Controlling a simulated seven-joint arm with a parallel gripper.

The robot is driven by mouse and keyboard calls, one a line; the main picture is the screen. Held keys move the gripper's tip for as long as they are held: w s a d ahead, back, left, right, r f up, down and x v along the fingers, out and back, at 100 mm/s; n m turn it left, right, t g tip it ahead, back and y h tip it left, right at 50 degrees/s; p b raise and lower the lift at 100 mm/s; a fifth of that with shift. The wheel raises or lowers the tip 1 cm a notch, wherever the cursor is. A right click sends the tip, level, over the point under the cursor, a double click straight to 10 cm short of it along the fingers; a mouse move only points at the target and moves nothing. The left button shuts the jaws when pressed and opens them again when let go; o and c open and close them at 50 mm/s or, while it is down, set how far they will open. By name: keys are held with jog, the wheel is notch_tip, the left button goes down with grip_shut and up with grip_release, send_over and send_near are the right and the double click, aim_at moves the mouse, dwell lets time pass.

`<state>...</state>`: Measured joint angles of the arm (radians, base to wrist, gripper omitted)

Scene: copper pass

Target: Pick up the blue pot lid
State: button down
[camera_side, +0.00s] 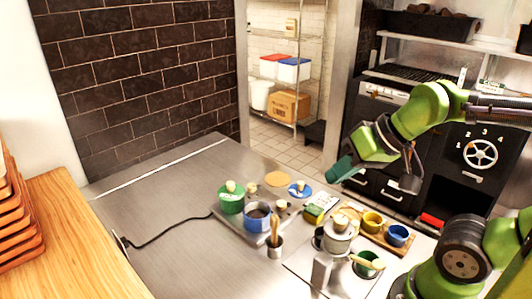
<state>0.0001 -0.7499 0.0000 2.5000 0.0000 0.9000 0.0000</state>
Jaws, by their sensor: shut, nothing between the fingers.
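The blue pot lid (294,189), a flat blue disc with a pale knob, lies on the steel counter behind the pots. It is to the right of a round wooden board and left of my gripper. My gripper (334,175) is teal, at the end of the green arm. It is shut and empty, raised to the right of the lid and apart from it in the picture. Its fingertips are small and hard to make out. A blue pot (257,222) without a lid stands nearer the front, its dark inside showing.
A green pot (230,204) stands left of the blue pot. Wooden utensils stand in a metal cup (275,250). A grey pot (338,242), a yellow mug (372,224) and a blue mug (397,237) crowd the right. A black cable (165,236) crosses the clear left side.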

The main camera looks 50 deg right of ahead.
jog(key=c, duration=0.9)
grip_release()
jog(key=shift+o, duration=0.2)
jog(key=m+g+h, duration=0.2)
jog(key=m+g, duration=0.4)
jog(key=m, duration=2.4)
send_over(301, 183)
jog(key=s, duration=0.2)
notch_tip(301, 183, down, 7)
jog(key=f, duration=0.5)
jog(key=w+f, duration=0.1)
jog(key=f, duration=0.4)
jog(key=w+f, duration=0.1)
jog(key=f, duration=0.5)
jog(key=shift+d, duration=0.15)
